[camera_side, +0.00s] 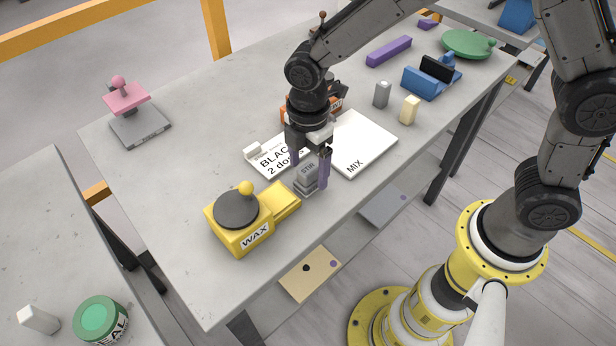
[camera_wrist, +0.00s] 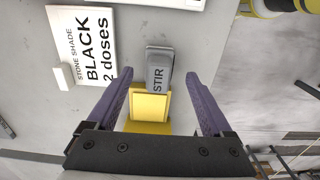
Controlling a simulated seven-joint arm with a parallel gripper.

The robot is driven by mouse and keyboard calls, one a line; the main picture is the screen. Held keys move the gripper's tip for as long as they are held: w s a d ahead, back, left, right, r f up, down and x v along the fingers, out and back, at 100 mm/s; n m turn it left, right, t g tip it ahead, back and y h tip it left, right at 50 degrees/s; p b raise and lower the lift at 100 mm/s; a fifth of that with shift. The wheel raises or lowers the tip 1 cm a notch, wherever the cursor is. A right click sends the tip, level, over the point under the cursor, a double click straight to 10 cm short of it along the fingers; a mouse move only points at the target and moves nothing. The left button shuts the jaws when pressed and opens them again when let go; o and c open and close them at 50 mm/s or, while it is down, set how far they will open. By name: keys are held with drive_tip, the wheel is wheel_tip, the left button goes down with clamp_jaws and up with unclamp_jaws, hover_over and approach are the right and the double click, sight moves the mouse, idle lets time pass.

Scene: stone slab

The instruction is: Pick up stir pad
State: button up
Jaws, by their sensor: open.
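The stir pad (camera_side: 307,174) is a small grey block marked STIR, standing on the slab near its front edge. In the wrist view it (camera_wrist: 158,70) shows its label between and slightly beyond my fingertips. My gripper (camera_side: 309,170) is open, with purple fingers pointing down on either side of the pad in the side view. In the wrist view my gripper (camera_wrist: 158,80) has clear gaps to the pad on both sides. I cannot tell how far the fingertips reach down beside it. Nothing is held.
The yellow WAX unit (camera_side: 240,236) stands close on the left; its yellow arm (camera_wrist: 150,106) shows below the pad in the wrist view. The BLACK 2 doses card (camera_side: 270,158) and white MIX board (camera_side: 362,146) lie behind. Grey (camera_side: 382,94) and cream (camera_side: 410,110) blocks stand right.

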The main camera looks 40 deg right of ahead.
sight(308, 168)
wheel_tip(308, 168, down, 4)
drive_tip(key=shift+w+r, duration=0.1)
drive_tip(key=shift+r, duration=0.15)
drive_tip(key=shift+r, duration=0.1)
clamp_jaws()
